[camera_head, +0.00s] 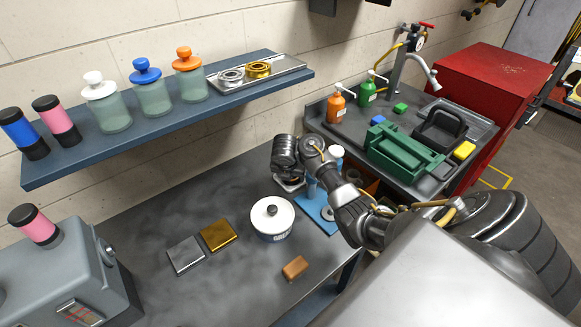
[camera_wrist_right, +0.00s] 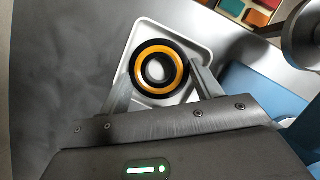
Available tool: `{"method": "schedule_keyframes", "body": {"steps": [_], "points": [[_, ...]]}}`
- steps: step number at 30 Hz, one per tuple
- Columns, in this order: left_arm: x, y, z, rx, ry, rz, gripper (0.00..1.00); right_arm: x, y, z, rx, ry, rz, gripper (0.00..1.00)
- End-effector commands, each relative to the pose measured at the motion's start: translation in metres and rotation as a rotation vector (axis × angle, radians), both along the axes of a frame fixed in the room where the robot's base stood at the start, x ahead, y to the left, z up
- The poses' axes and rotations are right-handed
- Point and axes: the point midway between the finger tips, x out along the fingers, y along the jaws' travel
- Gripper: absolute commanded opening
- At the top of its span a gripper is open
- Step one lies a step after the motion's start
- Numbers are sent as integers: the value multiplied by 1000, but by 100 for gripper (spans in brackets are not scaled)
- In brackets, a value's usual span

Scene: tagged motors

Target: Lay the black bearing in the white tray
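The black bearing (camera_wrist_right: 143,72), a ring with an orange band, lies between the two fingers of my right gripper (camera_wrist_right: 160,78) in the right wrist view. The fingertips appear to touch its sides. The white tray (camera_wrist_right: 199,42) is directly beneath the bearing, which overlaps the tray's floor; I cannot tell whether it touches it. In the head view my right gripper (camera_head: 287,165) points down over the tray (camera_head: 283,187), mostly hiding it and the bearing. My left gripper is not in view.
A white lidded pot (camera_head: 272,222) stands just in front of the tray. A blue board (camera_head: 318,212) with upright parts is close on its right. A brown block (camera_head: 295,267) and gold (camera_head: 218,235) and silver (camera_head: 185,254) plates lie nearby. The shelf (camera_head: 190,118) is at the upper left.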

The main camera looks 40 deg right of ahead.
Motion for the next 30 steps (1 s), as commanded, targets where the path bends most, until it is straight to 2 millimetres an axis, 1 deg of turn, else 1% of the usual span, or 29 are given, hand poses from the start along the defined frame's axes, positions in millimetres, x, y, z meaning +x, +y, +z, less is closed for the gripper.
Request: {"method": "schedule_keyframes", "body": {"steps": [2,9,12,14,17,24,27,30], "points": [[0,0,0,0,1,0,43,0,0,0,0,0,0,72],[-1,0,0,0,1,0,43,0,0,1,0,0,0,72],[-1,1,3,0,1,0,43,0,1,7,2,-1,0,72],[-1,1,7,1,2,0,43,-1,4,14,3,-3,3,72],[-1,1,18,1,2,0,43,-5,10,32,5,-4,1,72],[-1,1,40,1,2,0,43,-17,26,80,6,-4,0,72],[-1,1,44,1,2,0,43,-21,31,95,4,-4,0,72],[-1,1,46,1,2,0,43,-24,35,106,3,-4,0,72]]}}
